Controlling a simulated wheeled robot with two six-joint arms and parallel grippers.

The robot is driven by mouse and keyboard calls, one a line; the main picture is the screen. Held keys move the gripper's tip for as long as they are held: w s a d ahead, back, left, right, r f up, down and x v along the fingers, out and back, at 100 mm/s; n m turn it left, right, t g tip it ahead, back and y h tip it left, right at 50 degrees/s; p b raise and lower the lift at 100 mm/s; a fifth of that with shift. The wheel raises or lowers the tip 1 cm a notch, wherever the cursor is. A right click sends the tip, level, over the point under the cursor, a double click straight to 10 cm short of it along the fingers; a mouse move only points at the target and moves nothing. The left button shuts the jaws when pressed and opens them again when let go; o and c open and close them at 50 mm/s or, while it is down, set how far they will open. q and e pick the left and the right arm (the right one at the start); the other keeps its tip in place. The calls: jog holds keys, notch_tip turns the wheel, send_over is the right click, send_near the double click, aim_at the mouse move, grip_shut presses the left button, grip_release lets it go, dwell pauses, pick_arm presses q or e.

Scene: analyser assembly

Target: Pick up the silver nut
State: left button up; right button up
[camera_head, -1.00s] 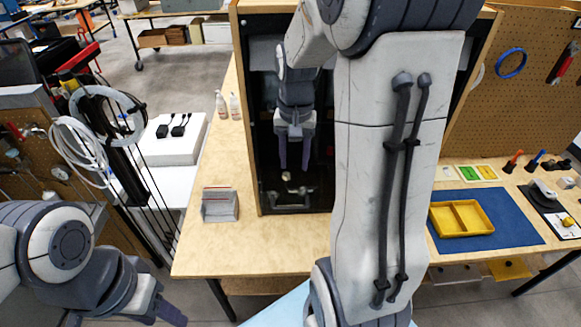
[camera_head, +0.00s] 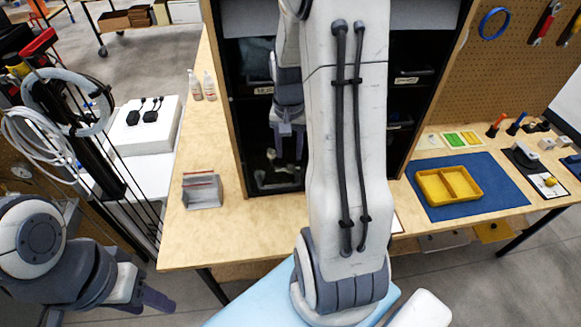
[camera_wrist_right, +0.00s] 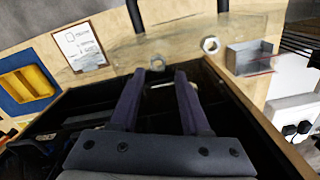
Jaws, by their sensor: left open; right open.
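My left gripper (camera_head: 158,304) is open and empty at the lower left, away from the table.
The cabinet (camera_head: 232,100) walls stand close around my right gripper. A small grey holder (camera_head: 202,192) stands on the table left of the cabinet. A yellow tray (camera_head: 449,187) lies on a blue mat (camera_head: 500,190) to the right. The table's front left is clear.

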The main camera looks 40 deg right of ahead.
jog(key=shift+s+f+p, duration=0.15)
jog(key=shift+f+p, duration=0.15)
jog(key=shift+f, duration=0.1)
notch_tip(320, 180, down, 4)
jog(key=shift+s+r+p, duration=0.1)
jog(key=shift+r+p, duration=0.15)
jog(key=shift+p, duration=0.3)
jog(key=shift+f, duration=0.45)
grip_shut()
jog(key=shift+r, duration=0.1)
